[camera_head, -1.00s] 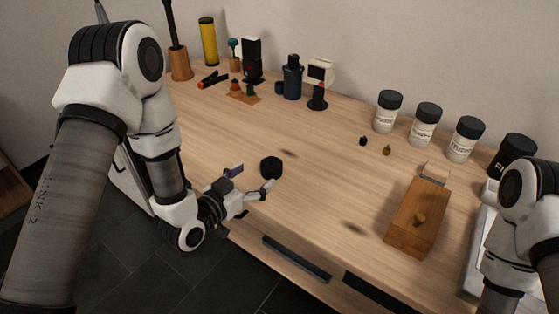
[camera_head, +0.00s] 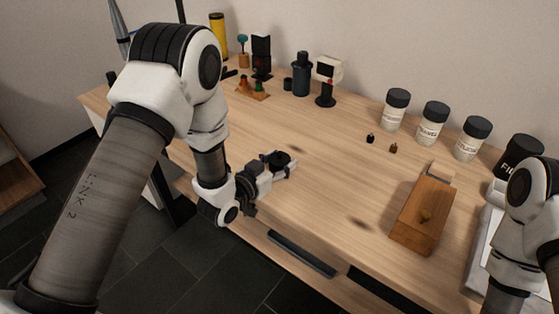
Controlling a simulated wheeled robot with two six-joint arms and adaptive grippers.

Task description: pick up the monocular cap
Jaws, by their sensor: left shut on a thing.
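The monocular cap, a small black round piece (camera_head: 279,157), is at the front left part of the wooden table. My left gripper (camera_head: 282,166) is shut on it, one finger on the near side and one behind. The gripper partly covers the cap, and I cannot tell whether the cap touches the table. My right arm shows at the right edge, but its gripper is out of view.
A dark cylinder (camera_head: 302,75) and a small screen device (camera_head: 327,80) stand at the back. The middle of the table (camera_head: 335,165) is clear.

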